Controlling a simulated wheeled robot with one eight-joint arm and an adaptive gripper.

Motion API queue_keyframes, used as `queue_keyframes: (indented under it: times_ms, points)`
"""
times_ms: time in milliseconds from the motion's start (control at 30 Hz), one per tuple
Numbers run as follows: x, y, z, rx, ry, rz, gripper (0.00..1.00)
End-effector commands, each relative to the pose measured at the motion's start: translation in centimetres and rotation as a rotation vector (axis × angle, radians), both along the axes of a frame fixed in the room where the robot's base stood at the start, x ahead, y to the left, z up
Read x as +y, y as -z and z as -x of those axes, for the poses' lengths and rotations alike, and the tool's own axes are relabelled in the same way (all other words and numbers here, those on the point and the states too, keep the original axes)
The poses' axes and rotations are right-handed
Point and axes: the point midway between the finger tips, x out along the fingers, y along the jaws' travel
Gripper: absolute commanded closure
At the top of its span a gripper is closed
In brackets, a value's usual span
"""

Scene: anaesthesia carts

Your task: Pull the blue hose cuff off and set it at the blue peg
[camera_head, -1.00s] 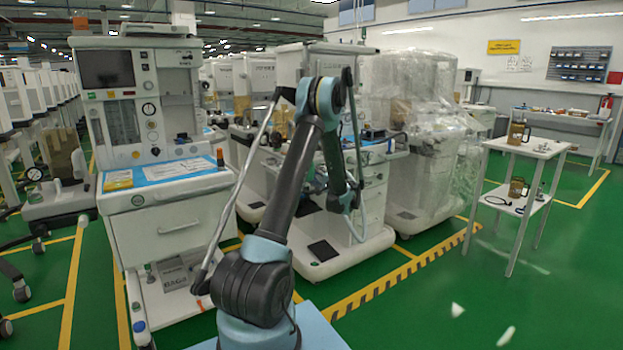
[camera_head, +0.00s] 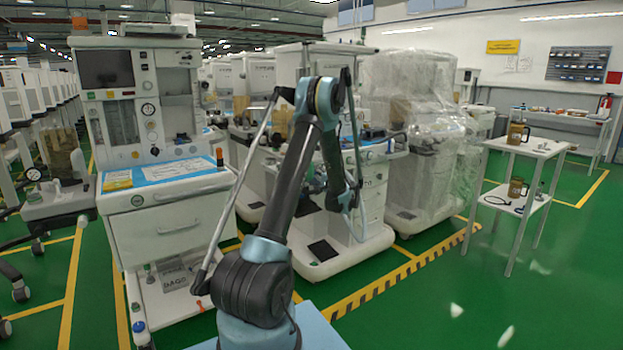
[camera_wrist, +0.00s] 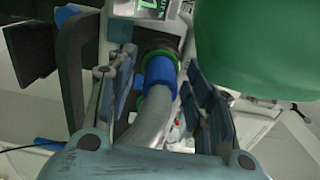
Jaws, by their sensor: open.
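The blue hose cuff (camera_wrist: 159,71) is a blue ring on the end of a thick grey hose (camera_wrist: 150,121) in the wrist view. It sits against a dark round port with a green ring (camera_wrist: 157,50) just above it. My gripper (camera_wrist: 162,76) is open, with one finger on each side of the cuff. A gap shows on the right; whether the left finger touches cannot be told. In the head view my arm reaches to the middle machine (camera_head: 345,240), and the cuff cannot be made out there. I cannot identify the blue peg in either view.
A large green rounded object (camera_wrist: 258,45) is close by on the right in the wrist view. A dark upright part (camera_wrist: 75,65) stands at the left. In the head view a white cart (camera_head: 165,210) stands left, a wrapped machine (camera_head: 415,150) right, and green floor is open at front right.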

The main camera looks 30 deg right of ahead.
Motion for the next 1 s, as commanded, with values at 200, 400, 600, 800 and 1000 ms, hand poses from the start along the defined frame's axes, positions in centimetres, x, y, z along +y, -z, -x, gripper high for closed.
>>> queue_keyframes:
  times_ms: [200, 400, 600, 800, 1000]
  points:
    - [0.02, 0.00, -0.01, 0.000, 0.000, 0.000, 0.53]
    - [0.03, 0.00, -0.02, 0.000, 0.000, 0.000, 0.68]
    - [0.03, 0.00, -0.03, 0.000, -0.001, 0.000, 1.00]
    - [0.02, 0.00, 0.10, 0.000, 0.000, 0.000, 1.00]
    - [-0.06, 0.00, 0.70, 0.000, 0.001, 0.000, 1.00]
